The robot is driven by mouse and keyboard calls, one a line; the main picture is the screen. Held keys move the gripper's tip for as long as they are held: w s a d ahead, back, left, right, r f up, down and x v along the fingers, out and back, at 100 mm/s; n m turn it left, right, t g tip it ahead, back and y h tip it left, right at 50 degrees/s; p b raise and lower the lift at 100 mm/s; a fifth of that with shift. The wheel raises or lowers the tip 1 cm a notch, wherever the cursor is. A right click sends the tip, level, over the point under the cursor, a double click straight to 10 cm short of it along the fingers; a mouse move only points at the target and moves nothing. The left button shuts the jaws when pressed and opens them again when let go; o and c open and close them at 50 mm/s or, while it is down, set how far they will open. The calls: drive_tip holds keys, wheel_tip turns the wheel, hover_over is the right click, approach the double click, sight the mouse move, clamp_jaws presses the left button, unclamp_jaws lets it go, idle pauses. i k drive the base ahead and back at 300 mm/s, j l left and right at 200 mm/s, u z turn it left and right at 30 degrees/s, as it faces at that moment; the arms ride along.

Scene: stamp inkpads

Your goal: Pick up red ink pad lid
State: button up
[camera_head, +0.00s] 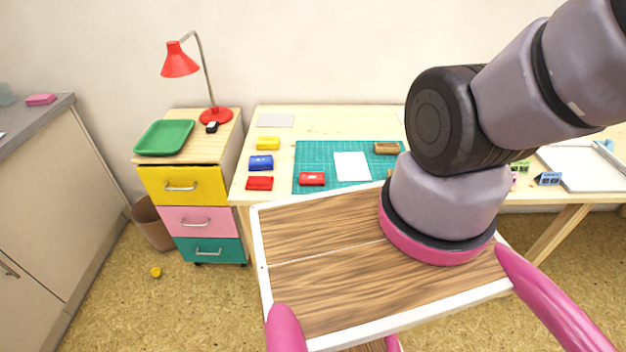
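Two small red pieces lie at the front left of the wooden table. One red box-like piece (312,179) lies on the green cutting mat (325,151) and has a small pale mark on its top or front. The other red piece (260,183) lies left of the mat, at the front of a column with a blue pad (261,163) and a yellow pad (268,143). I cannot tell which of the two is the lid, or whether a lid sits on a pad. My arm rises at the right and leaves the picture at the top right. My gripper is out of view.
A white paper (352,167) and a brown block (386,148) lie on the mat. A grey sheet (275,121) lies behind the pads. Left stands a drawer unit (188,186) with a green tray (163,137) and red lamp (180,65). My arm hides part of the table (330,117).

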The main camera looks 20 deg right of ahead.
sight(306, 178)
drive_tip(key=l+u, duration=0.1)
drive_tip(key=l, duration=0.55)
drive_tip(key=k+l, duration=0.15)
drive_tip(key=l, duration=0.45)
drive_tip(key=i+u, duration=0.05)
